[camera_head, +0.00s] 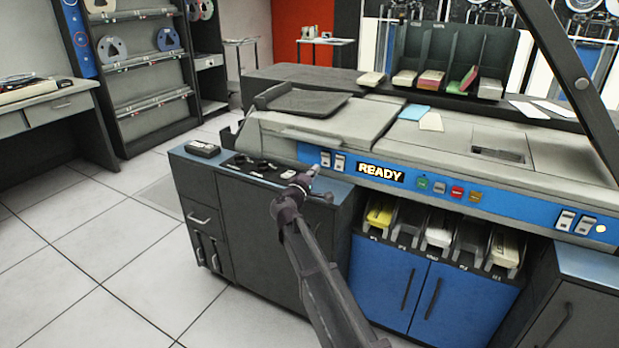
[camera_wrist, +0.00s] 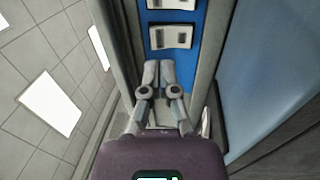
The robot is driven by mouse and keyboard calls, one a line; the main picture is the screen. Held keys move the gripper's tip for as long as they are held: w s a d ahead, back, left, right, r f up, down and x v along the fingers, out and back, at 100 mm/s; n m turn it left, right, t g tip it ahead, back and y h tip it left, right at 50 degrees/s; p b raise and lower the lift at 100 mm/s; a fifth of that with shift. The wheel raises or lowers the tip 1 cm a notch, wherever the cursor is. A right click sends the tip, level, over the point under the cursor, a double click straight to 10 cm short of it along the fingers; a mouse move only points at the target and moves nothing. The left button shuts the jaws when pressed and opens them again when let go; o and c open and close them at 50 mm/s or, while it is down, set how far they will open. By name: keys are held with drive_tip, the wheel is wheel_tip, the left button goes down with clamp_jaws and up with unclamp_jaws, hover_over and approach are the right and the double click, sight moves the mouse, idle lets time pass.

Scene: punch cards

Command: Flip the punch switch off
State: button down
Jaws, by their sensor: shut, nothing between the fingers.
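A blue panel (camera_head: 290,155) runs along the front of the card machine. Two white rocker switches (camera_head: 325,159) and (camera_head: 340,161) sit at its left end, left of a lit "READY" sign (camera_head: 381,172). Two more white switches (camera_head: 566,220) and (camera_head: 586,226) sit at its right end. I cannot read which one is the punch switch. My gripper (camera_head: 312,172) is shut and empty in front of the left pair. In the wrist view its fingertips (camera_wrist: 158,65) are together, just short of the nearer switch (camera_wrist: 171,37); the other switch (camera_wrist: 170,4) lies beyond. Contact cannot be told.
Several coloured buttons (camera_head: 440,187) are on the panel right of the sign. Card trays (camera_head: 437,232) sit below it, above blue cabinet doors (camera_head: 440,296). A dark cabinet (camera_head: 250,225) with a small black box (camera_head: 203,148) stands at the left. The tiled floor (camera_head: 115,240) is clear.

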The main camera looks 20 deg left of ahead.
sight(326, 157)
drive_tip(key=w, duration=0.5)
drive_tip(key=shift+w+d+r+p, duration=0.2)
drive_tip(key=shift+w+r+p, duration=0.1)
drive_tip(key=shift+r, duration=0.1)
drive_tip(key=shift+w+d+r+p, duration=0.15)
drive_tip(key=shift+w+d+p, duration=0.1)
drive_tip(key=shift+d+p, duration=0.15)
drive_tip(key=shift+s+a, duration=0.2)
drive_tip(key=shift+a, duration=0.25)
drive_tip(key=shift+s+d, duration=0.1)
drive_tip(key=shift+s, duration=0.8)
drive_tip(key=s+a+r+p, duration=0.1)
drive_tip(key=s, duration=1.1)
drive_tip(key=shift+a+r+p, duration=0.15)
drive_tip(key=shift+r+p, duration=0.2)
